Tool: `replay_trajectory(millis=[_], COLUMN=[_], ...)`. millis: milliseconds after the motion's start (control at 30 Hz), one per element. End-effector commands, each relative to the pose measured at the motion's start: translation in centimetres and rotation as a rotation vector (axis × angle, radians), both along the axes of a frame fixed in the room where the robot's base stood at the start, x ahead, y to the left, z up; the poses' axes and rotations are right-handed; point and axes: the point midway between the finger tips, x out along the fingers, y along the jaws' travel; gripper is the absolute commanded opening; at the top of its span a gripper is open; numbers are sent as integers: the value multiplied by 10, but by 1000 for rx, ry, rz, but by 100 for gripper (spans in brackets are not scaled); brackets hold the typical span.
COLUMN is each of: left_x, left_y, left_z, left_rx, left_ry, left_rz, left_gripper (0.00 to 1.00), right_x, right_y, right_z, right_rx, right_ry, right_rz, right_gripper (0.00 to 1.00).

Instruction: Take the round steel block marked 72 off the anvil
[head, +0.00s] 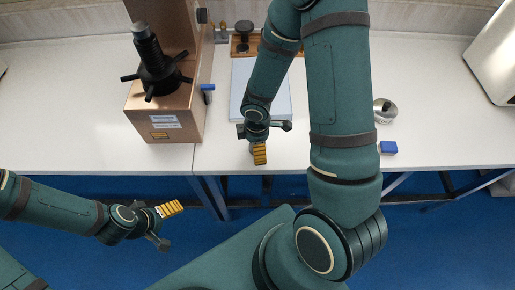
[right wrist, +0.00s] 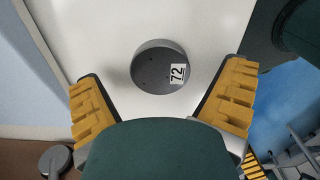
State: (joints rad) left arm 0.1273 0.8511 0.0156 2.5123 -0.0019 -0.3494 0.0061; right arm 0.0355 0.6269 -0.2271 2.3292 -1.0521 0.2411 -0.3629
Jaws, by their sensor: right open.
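The round steel block (right wrist: 160,68), grey with a white label reading 72, shows in the right wrist view. It appears against a white surface, and no anvil shows around it. My right gripper (right wrist: 160,105) is open, with its yellow fingers on either side of the space just short of the block, not touching it. In the head view my right gripper (head: 260,154) is near the table's front edge, and I cannot make out the block there. My left gripper (head: 170,209) is in front of the table, away from everything; its finger opening is unclear.
A brown tester (head: 165,122) with a black spindle and handwheel (head: 158,78) stands at left. A pale blue mat (head: 281,100) lies mid-table, with a wooden stand (head: 238,49) behind. A shiny ring (head: 385,104) and a blue block (head: 388,148) lie at right. The right front table is mostly clear.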

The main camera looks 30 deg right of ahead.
Motion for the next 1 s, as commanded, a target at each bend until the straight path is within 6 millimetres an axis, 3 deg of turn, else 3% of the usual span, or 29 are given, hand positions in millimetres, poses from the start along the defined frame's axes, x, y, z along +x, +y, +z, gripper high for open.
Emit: replay_trajectory(millis=[267,500,800,1000], left_x=[-1,-1,-1,3], left_y=[0,0,0,1], left_z=[-2,-2,-1,15], left_rx=[0,0,0,2], left_ry=[2,2,2,-7], left_rz=[-2,-2,-2,5], left_gripper=[85,85,85,85], right_x=[0,0,0,1], right_y=[0,0,0,0], right_z=[-5,-5,-2,28], right_rx=[0,0,1,2], right_ry=[-1,0,-1,-4], right_rz=[1,1,0,-2], right_gripper=[96,13,12,12])
